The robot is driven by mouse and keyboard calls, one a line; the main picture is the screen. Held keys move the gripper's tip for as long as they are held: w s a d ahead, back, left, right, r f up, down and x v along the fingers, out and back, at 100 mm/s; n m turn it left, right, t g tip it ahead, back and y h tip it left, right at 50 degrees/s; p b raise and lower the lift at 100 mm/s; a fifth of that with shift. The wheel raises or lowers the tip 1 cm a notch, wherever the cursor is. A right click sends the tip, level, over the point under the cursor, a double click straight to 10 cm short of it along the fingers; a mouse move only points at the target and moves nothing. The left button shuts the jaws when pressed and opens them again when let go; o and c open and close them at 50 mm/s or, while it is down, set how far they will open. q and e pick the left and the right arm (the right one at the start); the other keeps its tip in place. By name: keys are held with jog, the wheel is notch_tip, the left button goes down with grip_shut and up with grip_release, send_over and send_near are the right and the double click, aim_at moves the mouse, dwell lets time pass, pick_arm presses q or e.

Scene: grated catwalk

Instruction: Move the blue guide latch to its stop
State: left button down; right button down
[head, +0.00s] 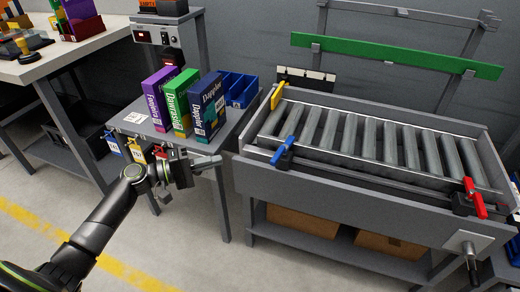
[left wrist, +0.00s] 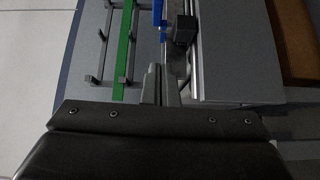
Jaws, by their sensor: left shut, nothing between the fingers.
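The blue guide latch (head: 281,154) sits on a black block at the near left corner of the roller conveyor (head: 262,172). Its blue handle points up and to the right in the head view. In the left wrist view the blue latch (left wrist: 158,12) shows at the top, beside its black block (left wrist: 185,31). My left gripper (head: 212,162) is shut and empty, left of the latch with a clear gap. Its fingers (left wrist: 158,88) point toward the latch in the left wrist view. My right gripper is out of view.
A red latch (head: 475,198) sits at the conveyor's near right corner and a yellow one (head: 277,95) at the far left. Purple, green and navy boxes (head: 206,104) stand on a grey side table left of the conveyor. A green rail (head: 400,56) runs behind.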

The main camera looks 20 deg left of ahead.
aim_at(272, 159)
pick_arm(q)
jog(key=w+d+p, duration=0.1)
jog(key=w+d, duration=0.4)
jog(key=d, duration=0.6)
jog(key=shift+d+r+h, duration=0.3)
jog(key=shift+d, duration=0.1)
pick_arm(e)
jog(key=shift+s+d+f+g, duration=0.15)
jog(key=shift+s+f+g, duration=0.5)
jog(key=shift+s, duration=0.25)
pick_arm(q)
jog(key=shift+w, duration=0.1)
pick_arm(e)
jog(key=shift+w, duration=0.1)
pick_arm(q)
jog(key=shift+s+d, duration=0.4)
jog(key=shift+d, duration=0.35)
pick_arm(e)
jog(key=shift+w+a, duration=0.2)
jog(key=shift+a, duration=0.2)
